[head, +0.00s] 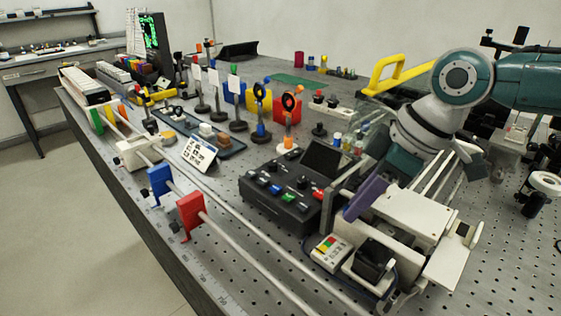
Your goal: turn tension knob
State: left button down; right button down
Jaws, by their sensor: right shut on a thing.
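My right arm comes in from the right, and its gripper (398,168) points down at the left end of a white, rail-mounted device (410,212) with a purple plate (366,198). The gripper is shut on a small part there, which I take to be the tension knob. The knob itself is hidden behind the gripper and wrist, so its angle cannot be seen. The fingertips are mostly hidden too. My left gripper is not in view.
A black control box (282,198) with coloured knobs stands just left of the device. A small keypad unit (328,252) lies in front. A yellow handle (395,75) rises behind the wrist. A white handwheel (545,183) stands at the right. Perforated bench lies bare at the lower right.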

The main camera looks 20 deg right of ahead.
jog(key=shift+n, duration=0.4)
jog(key=c, duration=1)
grip_release()
jog(key=shift+r, duration=0.1)
jog(key=v, duration=0.9)
jog(key=shift+d+r, duration=0.2)
jog(key=shift+r, duration=0.15)
jog(key=shift+s+a, duration=0.1)
